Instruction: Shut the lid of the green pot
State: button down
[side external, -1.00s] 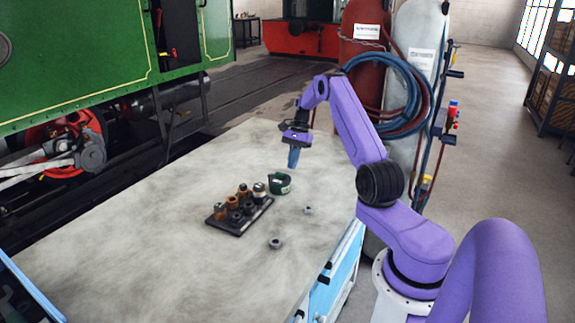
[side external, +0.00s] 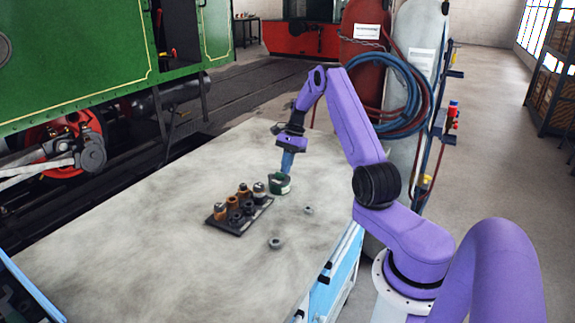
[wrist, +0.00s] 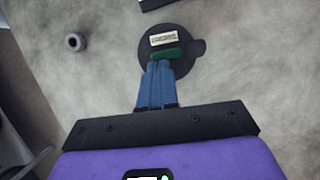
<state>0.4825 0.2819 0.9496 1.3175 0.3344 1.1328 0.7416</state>
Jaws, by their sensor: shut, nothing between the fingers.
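The green pot (side external: 279,187) stands on the workbench, just beyond the tray of fittings. In the wrist view its round dark top (wrist: 148,50) shows from above, with a pale label, a green strip and a tab at the right. My gripper (side external: 284,173) points down over the pot, its blue fingers shut with nothing between them. In the wrist view the fingertips (wrist: 160,64) overlap the near part of the top, beside the green strip. They look at or very near the pot; contact is unclear. I cannot tell how far the lid is down.
A dark tray (side external: 217,221) with several brown and grey fittings stands close to the pot's left. Two loose nuts lie on the bench, one (side external: 308,210) right of the pot and one (side external: 275,243) nearer the front. The bench's left part (side external: 120,225) is clear.

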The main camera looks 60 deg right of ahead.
jog(key=shift+a+m, duration=0.3)
jog(key=shift+a, duration=0.1)
jog(key=shift+d, duration=0.1)
jog(key=d, duration=0.4)
jog(key=shift+s+d, duration=0.2)
jog(key=shift+s, duration=0.2)
jog(key=v, duration=1)
jog(key=shift+a, duration=0.3)
